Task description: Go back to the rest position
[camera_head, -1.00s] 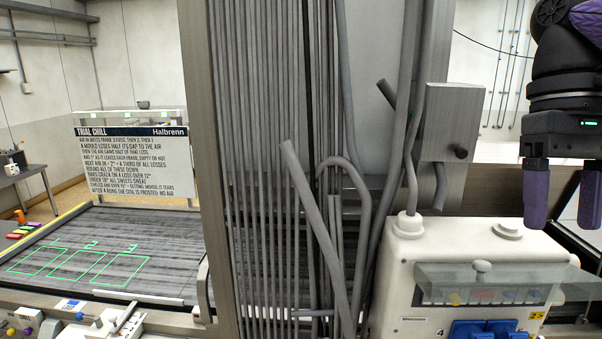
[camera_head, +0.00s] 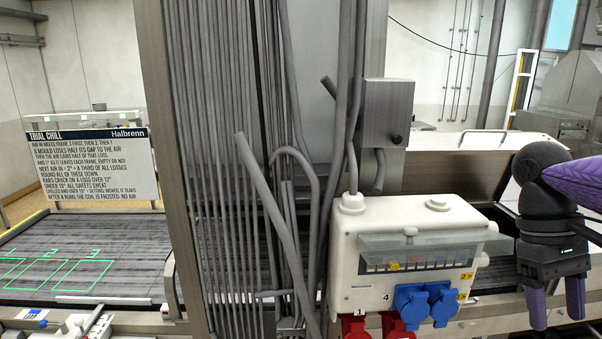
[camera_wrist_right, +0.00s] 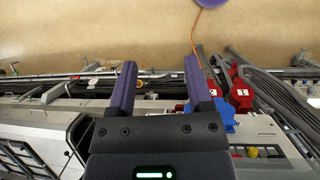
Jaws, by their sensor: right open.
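My right gripper (camera_head: 556,305) hangs at the right side of the head view, pointing down, with its two purple fingers apart and nothing between them. It is to the right of the white socket box (camera_head: 400,225) and clear of it. In the right wrist view the same gripper (camera_wrist_right: 160,85) is open and empty above the machine's edge and the floor. My left gripper is not in view.
Blue sockets (camera_head: 426,303) and red sockets (camera_head: 398,328) stick out of the box's front. Grey hoses and a ribbed panel (camera_head: 235,170) stand in the middle. A sign (camera_head: 92,165) stands behind the dark belt (camera_head: 100,235) with green frames at left.

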